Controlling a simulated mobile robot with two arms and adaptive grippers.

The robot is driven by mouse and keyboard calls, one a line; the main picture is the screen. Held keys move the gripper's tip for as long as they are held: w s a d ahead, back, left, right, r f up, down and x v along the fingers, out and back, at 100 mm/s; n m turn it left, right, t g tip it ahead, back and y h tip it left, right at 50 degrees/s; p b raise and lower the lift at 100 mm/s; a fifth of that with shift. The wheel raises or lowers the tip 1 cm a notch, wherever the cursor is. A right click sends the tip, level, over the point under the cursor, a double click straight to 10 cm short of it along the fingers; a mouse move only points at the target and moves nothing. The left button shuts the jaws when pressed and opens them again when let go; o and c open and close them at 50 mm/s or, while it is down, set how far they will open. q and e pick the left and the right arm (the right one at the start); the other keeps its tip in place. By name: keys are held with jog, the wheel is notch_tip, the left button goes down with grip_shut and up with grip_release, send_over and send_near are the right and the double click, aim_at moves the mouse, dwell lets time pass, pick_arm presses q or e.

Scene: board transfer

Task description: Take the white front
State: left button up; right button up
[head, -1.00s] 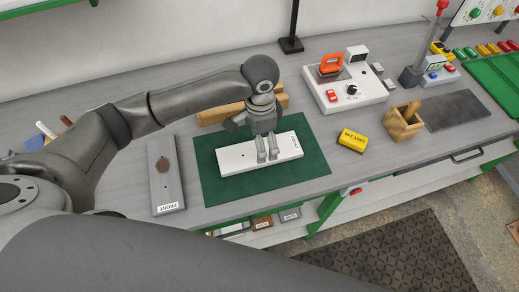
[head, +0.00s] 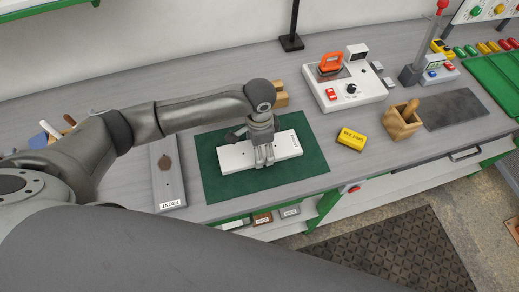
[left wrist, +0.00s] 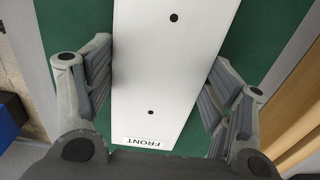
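The white front (head: 235,158), a long white board with a FRONT label at its right end, lies flat on the green mat (head: 222,188). My left gripper (head: 262,150) is down over it, right of its middle. In the left wrist view my left gripper (left wrist: 160,75) has its fingers spread along the two long edges of the white front (left wrist: 160,60). The fingers are very close to the edges; firm contact cannot be made out. The label and two dark holes show between them. My right gripper is not in view.
A grey FRONT board (head: 167,188) with a brown patch lies left of the mat. A yellow block (head: 351,139), a wooden holder (head: 401,122) and a white device with an orange handle (head: 345,88) stand to the right. A wooden piece (head: 281,96) lies behind the mat.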

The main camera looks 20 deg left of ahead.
pick_arm(q)
jog(key=c, duration=0.5)
